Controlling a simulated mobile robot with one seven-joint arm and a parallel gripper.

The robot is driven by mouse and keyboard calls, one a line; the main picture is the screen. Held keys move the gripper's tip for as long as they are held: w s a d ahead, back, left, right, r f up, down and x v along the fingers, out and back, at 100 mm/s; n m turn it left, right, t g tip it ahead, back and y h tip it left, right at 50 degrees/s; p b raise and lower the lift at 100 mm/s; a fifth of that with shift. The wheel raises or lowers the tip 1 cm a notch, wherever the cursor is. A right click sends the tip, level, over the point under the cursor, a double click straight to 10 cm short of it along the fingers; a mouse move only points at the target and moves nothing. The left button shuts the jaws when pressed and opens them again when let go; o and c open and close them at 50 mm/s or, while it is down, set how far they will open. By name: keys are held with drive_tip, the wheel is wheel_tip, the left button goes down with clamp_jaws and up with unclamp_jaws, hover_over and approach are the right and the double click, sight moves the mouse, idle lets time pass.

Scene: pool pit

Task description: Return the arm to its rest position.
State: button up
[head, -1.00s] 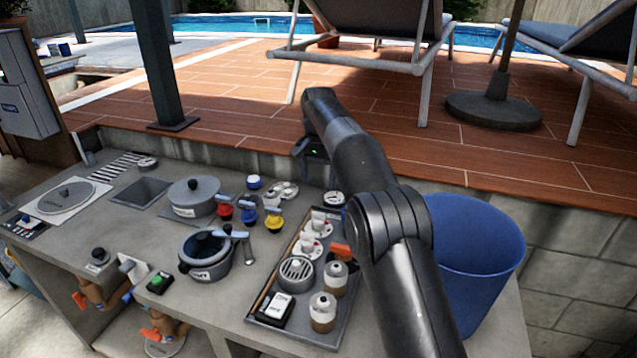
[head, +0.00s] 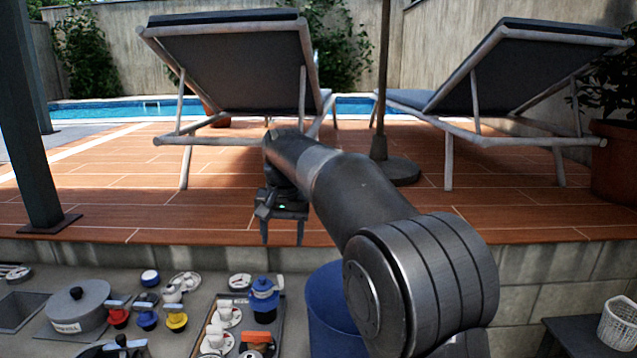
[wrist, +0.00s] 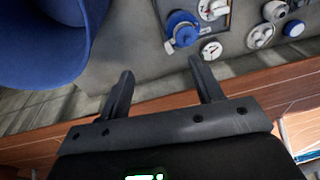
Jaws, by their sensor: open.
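My gripper (head: 283,232) is open and empty in the head view. It hangs in the air at the end of my raised arm, with the terrace edge behind it. In the wrist view my gripper (wrist: 160,80) shows two spread fingers with nothing between them. The counter lies below, with a blue-lidded pot (head: 264,300) on a tray, and my fingers are apart from it. The same pot shows in the wrist view (wrist: 182,28).
A large blue bin (head: 328,310) stands right of the tray (head: 280,330), partly hidden by my arm. A grey pot (head: 78,308) and small red, blue and yellow pots stand at left. Loungers (head: 240,65) and a post (head: 28,150) stand on the terrace. A white basket (head: 618,322) is at right.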

drive_tip(key=s+d+r+t, duration=0.2)
drive_tip(key=s+d+r, duration=0.1)
drive_tip(key=s+d, duration=1.25)
drive_tip(key=s+d+f+t, duration=0.1)
drive_tip(key=s+d+f, duration=0.3)
drive_tip(key=s, duration=0.5)
drive_tip(key=s+d+f+t, duration=0.1)
drive_tip(key=s+d+f, duration=0.2)
drive_tip(key=s+f, duration=0.3)
drive_tip(key=s, duration=0.3)
drive_tip(key=shift+d+h, duration=0.35)
drive_tip(key=shift+h, duration=0.05)
idle(0.4)
